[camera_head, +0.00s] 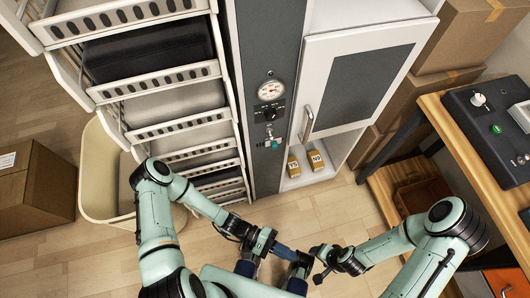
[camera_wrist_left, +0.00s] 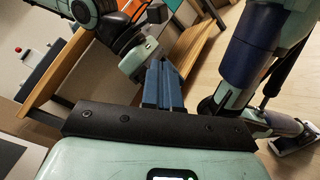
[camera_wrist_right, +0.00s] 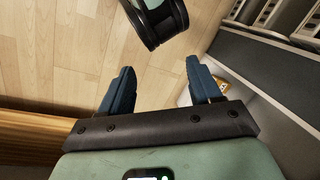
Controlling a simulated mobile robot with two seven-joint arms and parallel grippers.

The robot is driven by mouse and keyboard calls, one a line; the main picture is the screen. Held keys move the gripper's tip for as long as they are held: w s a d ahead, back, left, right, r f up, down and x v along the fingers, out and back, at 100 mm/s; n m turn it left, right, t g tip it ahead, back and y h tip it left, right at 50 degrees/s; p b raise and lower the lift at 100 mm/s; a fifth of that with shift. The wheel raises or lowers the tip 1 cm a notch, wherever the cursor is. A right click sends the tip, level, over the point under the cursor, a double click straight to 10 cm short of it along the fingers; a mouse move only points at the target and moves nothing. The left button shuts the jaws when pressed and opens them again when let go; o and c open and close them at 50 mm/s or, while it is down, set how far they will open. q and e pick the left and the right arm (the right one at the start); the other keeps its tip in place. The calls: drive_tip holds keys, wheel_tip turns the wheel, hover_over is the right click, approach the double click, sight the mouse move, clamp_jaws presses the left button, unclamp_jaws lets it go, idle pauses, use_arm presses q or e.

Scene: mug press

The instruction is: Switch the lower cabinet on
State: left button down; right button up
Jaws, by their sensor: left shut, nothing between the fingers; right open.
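The tall cabinet stands at centre in the head view. Its grey front panel (camera_head: 264,95) carries a round gauge (camera_head: 271,89), a black knob (camera_head: 269,113) and a small teal-handled valve (camera_head: 272,143). I cannot tell which part is the lower cabinet's switch. My left gripper (camera_head: 287,251) is shut and empty, below and apart from the cabinets; its closed fingers show in the left wrist view (camera_wrist_left: 165,82). My right gripper (camera_head: 317,264) is open and empty, also in the right wrist view (camera_wrist_right: 160,88).
A wooden table (camera_head: 452,124) at right bears a dark control box (camera_head: 487,130) with a white knob and green button. Two small boxes (camera_head: 305,162) sit on the open shelf under the door. A rack (camera_head: 170,100), beige bin (camera_head: 97,180) and carton (camera_head: 35,185) stand left.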

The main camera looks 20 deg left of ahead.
sight(271, 137)
use_arm(q)
drive_tip(key=w+a+r+n+t+h+b, duration=0.2)
drive_tip(key=w+n+t+h+b, duration=0.15)
drive_tip(key=w+t, duration=0.6)
drive_tip(key=w+a+n+t+y+b, duration=0.1)
drive_tip(key=w+a+n+t+y, duration=0.4)
drive_tip(key=a+t+y, duration=0.3)
drive_tip(key=w+a+f+n+t+y+b, duration=0.1)
drive_tip(key=w+a+n+t+y+b, duration=0.1)
drive_tip(key=w+a+n+t+y, duration=0.4)
drive_tip(key=a+t+y, duration=0.2)
drive_tip(key=a+t, duration=0.3)
drive_tip(key=shift+f+n+t, duration=0.25)
drive_tip(key=shift+n+t, duration=0.1)
use_arm(e)
wheel_tip(271, 137, down, 7)
drive_tip(key=shift+w+a+t, duration=0.2)
drive_tip(key=shift+w+t, duration=0.05)
drive_tip(key=shift+t, duration=0.05)
use_arm(q)
drive_tip(key=shift+d, duration=0.1)
